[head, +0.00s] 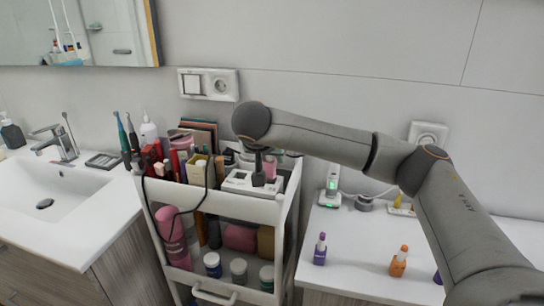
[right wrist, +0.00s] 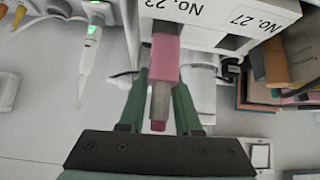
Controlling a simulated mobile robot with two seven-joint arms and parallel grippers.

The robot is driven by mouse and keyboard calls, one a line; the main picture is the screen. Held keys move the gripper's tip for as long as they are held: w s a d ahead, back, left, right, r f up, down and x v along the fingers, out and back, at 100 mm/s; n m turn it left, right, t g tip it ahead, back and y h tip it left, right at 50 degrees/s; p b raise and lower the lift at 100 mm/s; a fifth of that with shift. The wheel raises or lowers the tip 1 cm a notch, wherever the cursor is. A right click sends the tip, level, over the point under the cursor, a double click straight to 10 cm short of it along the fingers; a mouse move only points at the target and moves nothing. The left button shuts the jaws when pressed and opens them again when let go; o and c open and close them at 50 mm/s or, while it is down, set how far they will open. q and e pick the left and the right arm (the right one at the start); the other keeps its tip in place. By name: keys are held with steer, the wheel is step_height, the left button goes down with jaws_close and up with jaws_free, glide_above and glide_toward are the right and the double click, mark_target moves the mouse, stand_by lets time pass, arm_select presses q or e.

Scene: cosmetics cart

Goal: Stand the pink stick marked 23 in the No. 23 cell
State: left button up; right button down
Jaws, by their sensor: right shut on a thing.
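In the right wrist view, the pink stick (right wrist: 164,60) lies between the green fingers of my right gripper (right wrist: 162,100), which is shut on it. Its narrower grey part and dark pink tip point toward the gripper's palm. Its pink end meets or overlaps the white holder (right wrist: 211,40) right by the label No. 23; whether it is inside the cell I cannot tell. A No. 27 label is beside it. In the head view, my right gripper (head: 259,180) is over the white holder (head: 236,184) on the cart's top. My left gripper is not in view.
The cart (head: 222,205) has red and dark cosmetics crowded left of the holder and jars (head: 239,270) on its lower shelf. A black cable (head: 176,212) hangs over its front. The right counter holds a purple bottle (head: 320,250) and an orange bottle (head: 398,262).

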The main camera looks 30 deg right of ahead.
mark_target(270, 171)
steer(key=shift+p, duration=0.6)
stand_by(1.2)
steer(key=shift+f+b, duration=1.1)
steer(key=shift+f, duration=0.9)
steer(key=c, duration=0.6)
jaws_free()
steer(key=shift+s+f, duration=0.1)
steer(key=shift+o, duration=0.4)
steer(key=shift+a, duration=0.1)
steer(key=shift+s+a+r, duration=0.15)
steer(key=shift+a+r, duration=0.2)
steer(key=v, duration=1)
steer(key=shift+d+r+b, duration=0.2)
steer(key=shift+r+b, duration=0.1)
steer(key=shift+s+a+r, duration=0.3)
steer(key=shift+r, duration=0.15)
